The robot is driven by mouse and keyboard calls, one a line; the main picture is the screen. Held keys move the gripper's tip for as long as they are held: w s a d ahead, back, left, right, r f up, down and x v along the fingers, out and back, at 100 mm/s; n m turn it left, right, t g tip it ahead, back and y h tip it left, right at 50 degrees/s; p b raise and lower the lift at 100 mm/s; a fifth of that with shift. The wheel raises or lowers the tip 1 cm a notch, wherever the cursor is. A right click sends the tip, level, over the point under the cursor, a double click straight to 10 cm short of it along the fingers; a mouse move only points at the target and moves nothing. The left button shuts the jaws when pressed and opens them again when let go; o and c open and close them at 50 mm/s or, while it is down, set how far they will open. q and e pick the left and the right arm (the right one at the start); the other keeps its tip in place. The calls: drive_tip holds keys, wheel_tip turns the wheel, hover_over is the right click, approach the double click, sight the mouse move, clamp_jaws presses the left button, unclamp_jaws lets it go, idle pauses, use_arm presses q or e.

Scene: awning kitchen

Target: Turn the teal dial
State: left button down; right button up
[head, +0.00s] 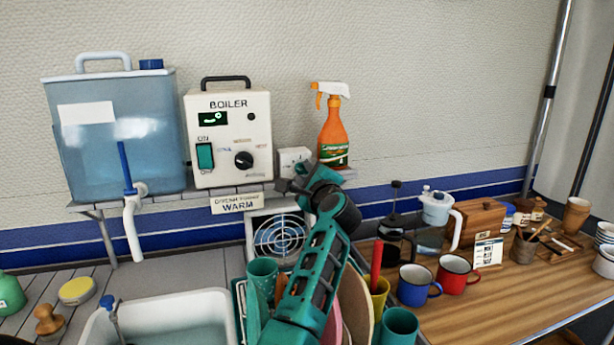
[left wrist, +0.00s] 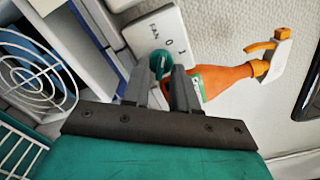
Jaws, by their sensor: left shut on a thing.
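The teal dial (left wrist: 160,60) is on a white control box (left wrist: 168,35) marked FAN, 0 and 1. In the left wrist view my left gripper (left wrist: 161,75) has one finger on each side of the dial and is shut on it. In the head view my left gripper (head: 287,186) reaches up to the front of the same white box (head: 293,156), and the dial is hidden behind it. My right gripper is out of view.
An orange spray bottle (head: 333,125) stands just right of the box. The boiler (head: 229,135) is to its left, with a round fan grille (head: 280,238) below. Cups and a dish rack crowd the space under my left arm.

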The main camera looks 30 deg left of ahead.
use_arm(q)
drive_tip(key=shift+f+m, duration=0.1)
drive_tip(key=shift+m, duration=0.9)
drive_tip(key=m, duration=0.2)
drive_tip(key=shift+m, duration=0.4)
drive_tip(key=m, duration=0.6)
drive_tip(key=shift+s+a+f, duration=0.1)
drive_tip(key=shift+s, duration=0.05)
drive_tip(key=shift+m, duration=0.4)
drive_tip(key=c, duration=1.2)
unclamp_jaws()
drive_tip(key=shift+c, duration=0.2)
